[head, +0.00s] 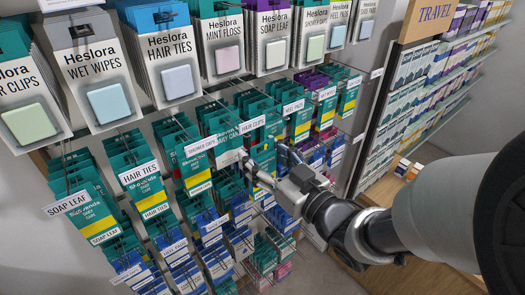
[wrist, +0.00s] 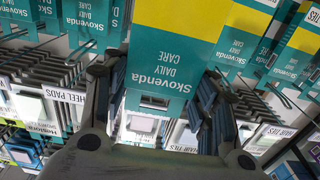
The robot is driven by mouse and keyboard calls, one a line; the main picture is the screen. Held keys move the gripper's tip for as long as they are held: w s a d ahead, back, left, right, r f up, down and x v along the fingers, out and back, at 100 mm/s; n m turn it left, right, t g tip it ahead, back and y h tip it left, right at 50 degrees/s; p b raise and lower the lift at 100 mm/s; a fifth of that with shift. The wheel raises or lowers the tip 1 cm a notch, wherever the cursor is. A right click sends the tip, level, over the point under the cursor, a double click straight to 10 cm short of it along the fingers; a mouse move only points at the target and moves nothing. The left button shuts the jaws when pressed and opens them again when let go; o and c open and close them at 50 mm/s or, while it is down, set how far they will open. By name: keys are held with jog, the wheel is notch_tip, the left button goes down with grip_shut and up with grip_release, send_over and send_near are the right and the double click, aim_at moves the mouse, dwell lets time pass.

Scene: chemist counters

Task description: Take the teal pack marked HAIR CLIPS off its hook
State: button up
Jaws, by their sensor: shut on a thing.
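A tag reading HAIR CLIPS (head: 252,125) hangs in the middle of the rack in the head view, with teal packs on hooks around it. My gripper (head: 265,167) is just below and right of that tag, among the hanging packs. In the wrist view my gripper (wrist: 160,95) is shut on a teal pack (wrist: 165,55) that shows upside down, printed Skovenda DAILY CARE. The held pack's product name is not readable, and I cannot tell whether it still hangs on its hook.
Other teal packs (wrist: 240,50) hang close beside the held one. Tags reading SHOWER CAPS (head: 200,145) and HAIR TIES (head: 138,172) mark nearby hooks. A TRAVEL shelf (head: 400,110) stands to the right.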

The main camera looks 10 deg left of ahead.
jog(key=shift+s+d+f+b, duration=0.1)
jog(key=shift+d+f+b, duration=0.05)
jog(key=shift+b, duration=0.65)
jog(key=s+d+b, duration=0.1)
jog(key=b, duration=0.2)
jog(key=shift+b+v, duration=0.95)
jog(key=shift+v, duration=0.25)
